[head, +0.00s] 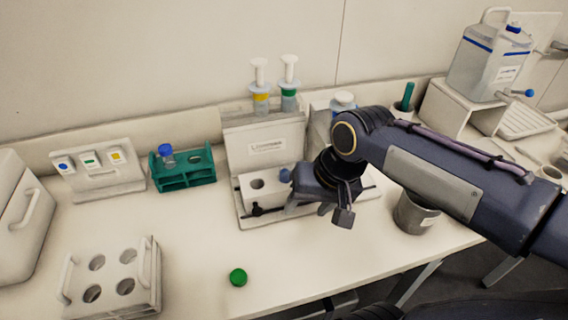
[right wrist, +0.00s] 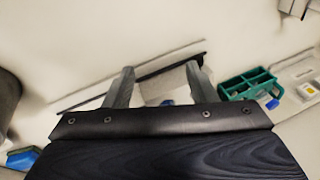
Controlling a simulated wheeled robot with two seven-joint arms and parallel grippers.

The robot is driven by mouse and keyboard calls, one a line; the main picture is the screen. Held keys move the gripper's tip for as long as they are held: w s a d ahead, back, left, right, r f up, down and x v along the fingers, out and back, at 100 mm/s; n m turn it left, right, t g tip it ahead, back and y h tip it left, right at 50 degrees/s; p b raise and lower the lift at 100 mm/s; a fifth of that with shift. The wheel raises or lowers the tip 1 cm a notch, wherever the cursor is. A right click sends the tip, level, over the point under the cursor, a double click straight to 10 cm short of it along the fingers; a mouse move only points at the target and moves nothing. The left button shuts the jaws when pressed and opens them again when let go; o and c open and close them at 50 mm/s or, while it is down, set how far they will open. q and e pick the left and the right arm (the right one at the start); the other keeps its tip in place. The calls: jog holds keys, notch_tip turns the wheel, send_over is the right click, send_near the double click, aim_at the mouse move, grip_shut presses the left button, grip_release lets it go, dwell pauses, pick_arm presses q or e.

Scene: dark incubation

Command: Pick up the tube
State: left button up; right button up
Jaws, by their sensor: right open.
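A clear tube with a blue cap (head: 166,153) stands in the left part of the green rack (head: 200,178) at the back of the bench. The rack also shows at the right of the right wrist view (right wrist: 248,84). My right gripper (head: 320,207) is open, in front of the white block with a round hole (head: 262,187), well to the right of the rack. A small blue piece (head: 285,175) shows beside the gripper; I cannot tell what it is. In the right wrist view both fingers (right wrist: 158,72) are apart, with the block beyond them. My left gripper is not in view.
A white holder with several holes (head: 126,255) stands at the front left. A loose green cap (head: 238,277) lies near the front edge. A grey cup (head: 416,212) stands below my right forearm. The bench between holder and block is largely clear.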

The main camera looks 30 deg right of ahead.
jog(key=w+d+r+m+g+h+p, duration=0.1)
jog(key=w+d+r+m+g+p, duration=0.2)
jog(key=w, duration=0.4)
jog(key=m+h, duration=0.1)
jog(key=m, duration=0.3)
send_over(285, 159)
jog(key=s, duration=0.1)
jog(key=shift+s+r, duration=0.1)
jog(key=shift+r, duration=0.35)
jog(key=f, duration=0.5)
jog(key=w+f, duration=0.1)
jog(key=f, duration=0.1)
jog(key=shift+f+p, duration=0.3)
jog(key=shift+p, duration=0.05)
jog(key=c, duration=1.1)
jog(key=shift+o, duration=0.2)
jog(key=shift+r, duration=0.1)
